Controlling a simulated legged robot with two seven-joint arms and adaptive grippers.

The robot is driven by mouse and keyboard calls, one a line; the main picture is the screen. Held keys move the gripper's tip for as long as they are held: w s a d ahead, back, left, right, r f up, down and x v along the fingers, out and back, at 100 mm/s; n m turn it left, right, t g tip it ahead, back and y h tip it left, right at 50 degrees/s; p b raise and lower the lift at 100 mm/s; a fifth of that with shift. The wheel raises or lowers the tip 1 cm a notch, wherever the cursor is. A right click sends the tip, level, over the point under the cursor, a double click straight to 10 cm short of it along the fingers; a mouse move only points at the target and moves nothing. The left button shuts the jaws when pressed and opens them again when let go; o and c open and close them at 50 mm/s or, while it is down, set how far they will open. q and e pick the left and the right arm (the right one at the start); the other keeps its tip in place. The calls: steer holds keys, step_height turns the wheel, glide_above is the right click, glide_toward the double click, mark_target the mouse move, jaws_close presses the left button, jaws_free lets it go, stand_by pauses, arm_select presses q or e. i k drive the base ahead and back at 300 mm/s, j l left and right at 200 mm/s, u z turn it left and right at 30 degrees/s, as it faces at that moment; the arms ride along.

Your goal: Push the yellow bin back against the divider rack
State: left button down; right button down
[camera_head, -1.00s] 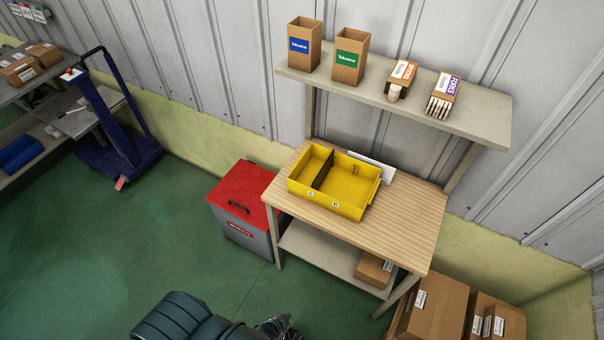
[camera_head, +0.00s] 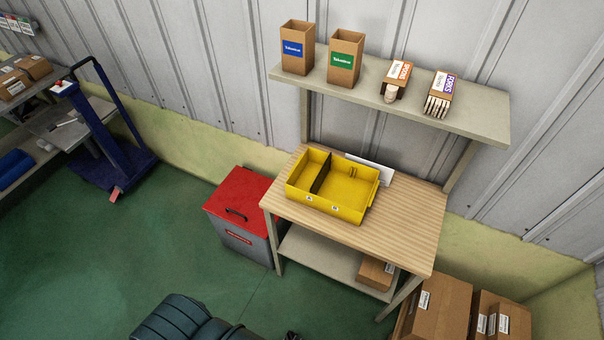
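The yellow bin (camera_head: 348,191) sits on the wooden tabletop of the workbench, towards its left end. A dark divider (camera_head: 321,172) stands inside it and parts a narrow left compartment from a wider right one. A dark link of my arm shows at the bottom edge. A small dark tip, perhaps of my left gripper (camera_head: 292,336), barely shows there, away from the bin. My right gripper is not in view.
The wooden tabletop (camera_head: 400,225) is clear right of the bin. A shelf (camera_head: 440,113) above it holds two tall cartons and boxes of spoons and forks. A red-lidded container (camera_head: 240,195) stands left of the bench. Cardboard boxes (camera_head: 440,305) stand at right.

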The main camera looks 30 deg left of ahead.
mark_target(345, 194)
steer(key=j+z, duration=0.25)
steer(key=j, duration=0.45)
steer(key=j+z, duration=0.25)
steer(key=j, duration=0.45)
